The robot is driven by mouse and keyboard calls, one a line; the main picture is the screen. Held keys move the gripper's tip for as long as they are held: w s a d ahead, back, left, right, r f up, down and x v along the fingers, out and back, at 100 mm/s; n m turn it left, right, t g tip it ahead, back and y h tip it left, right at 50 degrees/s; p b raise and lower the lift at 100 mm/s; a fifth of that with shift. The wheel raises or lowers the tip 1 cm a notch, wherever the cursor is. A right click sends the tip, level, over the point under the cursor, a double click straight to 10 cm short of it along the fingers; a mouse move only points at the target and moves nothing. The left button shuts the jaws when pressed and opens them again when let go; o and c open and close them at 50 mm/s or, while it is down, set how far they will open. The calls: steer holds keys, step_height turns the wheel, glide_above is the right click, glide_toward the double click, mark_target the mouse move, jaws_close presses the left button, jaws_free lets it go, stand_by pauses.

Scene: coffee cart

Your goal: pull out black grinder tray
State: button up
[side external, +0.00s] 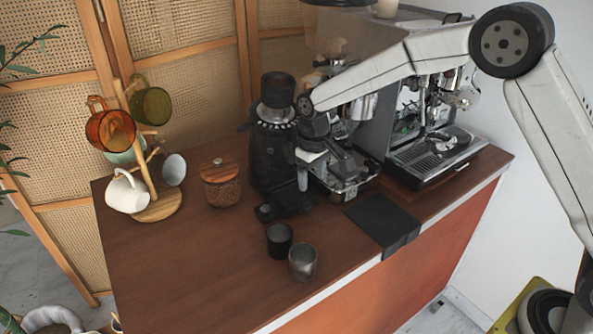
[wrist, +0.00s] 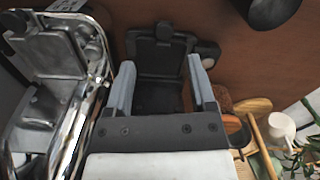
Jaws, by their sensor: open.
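The black grinder (side external: 270,150) stands upright on the brown counter, beside the espresso machine. Its low black tray (side external: 292,203) sits at the foot of the grinder, at the front. My gripper (side external: 303,183) is in front of the grinder, pointing down just above the tray. In the wrist view my gripper (wrist: 158,70) is open, with one grey finger on each side of the black tray (wrist: 160,60). Nothing is held between the fingers. I cannot tell whether either finger touches the tray. The arm and gripper hide part of the grinder base in the side view.
A silver grinder (side external: 347,178) stands close on the right, and the espresso machine (side external: 440,155) beyond it. A black cup (side external: 279,240) and a grey cup (side external: 302,262) stand in front. A lidded jar (side external: 221,187) and a mug tree (side external: 157,207) are left. A black mat (side external: 380,220) hangs over the edge.

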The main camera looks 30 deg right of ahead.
mark_target(307, 203)
steer(key=shift+w+a+f, duration=0.1)
steer(key=shift+w+a, duration=0.2)
steer(key=shift+w, duration=0.15)
steer(key=shift+f, duration=0.1)
steer(key=shift+f, duration=3.8)
steer(key=shift+c, duration=0.2)
jaws_close()
